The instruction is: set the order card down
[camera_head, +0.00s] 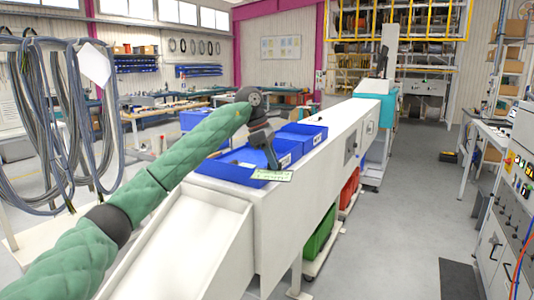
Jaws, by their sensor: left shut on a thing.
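The order card (272,175) is a small pale green and white card with dark print. My left gripper (274,166) is at its upper edge, shut on it, with the fingers pointing down. The card lies over the front edge of the nearer blue bin (212,173) in the picture. I cannot tell whether it touches the bin or the white surface. My green-sleeved left arm reaches in from the lower left and covers part of the bins. My right gripper is not in view.
A second blue bin (305,130) stands behind, on the long white bench (330,128). A white sloping tray (180,250) lies in front. Green (319,235) and red (349,188) crates stand below. Cable loops hang at left. The grey floor at right is mostly clear.

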